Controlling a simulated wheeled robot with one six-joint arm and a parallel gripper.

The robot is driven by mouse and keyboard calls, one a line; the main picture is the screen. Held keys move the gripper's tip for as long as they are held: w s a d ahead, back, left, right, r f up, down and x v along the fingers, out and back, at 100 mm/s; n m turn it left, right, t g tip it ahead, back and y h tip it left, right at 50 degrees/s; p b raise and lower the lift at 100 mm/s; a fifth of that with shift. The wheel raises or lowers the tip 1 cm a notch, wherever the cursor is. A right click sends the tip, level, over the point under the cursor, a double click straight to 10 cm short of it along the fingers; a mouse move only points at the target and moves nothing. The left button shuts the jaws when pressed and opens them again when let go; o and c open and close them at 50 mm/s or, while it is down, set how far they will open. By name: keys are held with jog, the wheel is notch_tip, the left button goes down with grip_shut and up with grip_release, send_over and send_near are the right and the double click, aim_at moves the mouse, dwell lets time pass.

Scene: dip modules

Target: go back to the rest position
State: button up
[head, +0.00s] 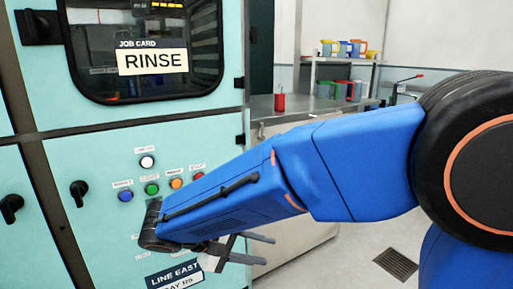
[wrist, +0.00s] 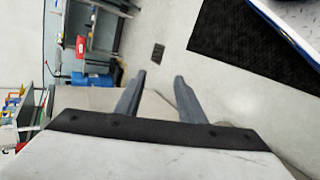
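My gripper (head: 266,250) points right, low in front of the teal cabinet (head: 95,240), with its two grey fingers apart. In the wrist view, my gripper (wrist: 160,76) is open with nothing between the fingertips, and grey floor shows beyond them. My blue arm reaches in from the right of the head view and hides part of the cabinet's lower front. No object is held.
The cabinet carries a window with a RINSE card (head: 153,62), several coloured buttons such as the green one (head: 152,189), and a black knob (head: 79,192). A red can (head: 279,103) stands on the bench behind. A dark mat (wrist: 255,45) lies on open floor.

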jog(key=s+d+m+y, duration=0.3)
jog(key=s+d+y, duration=0.2)
jog(key=d, duration=0.9)
jog(key=s+d+f+m+y, duration=0.1)
jog(key=s+d+m+y, duration=0.3)
jog(key=s+d, duration=0.4)
jog(key=shift+s+d+f+y, duration=0.25)
jog(key=shift+d+y, duration=0.45)
jog(key=shift+d, duration=2.35)
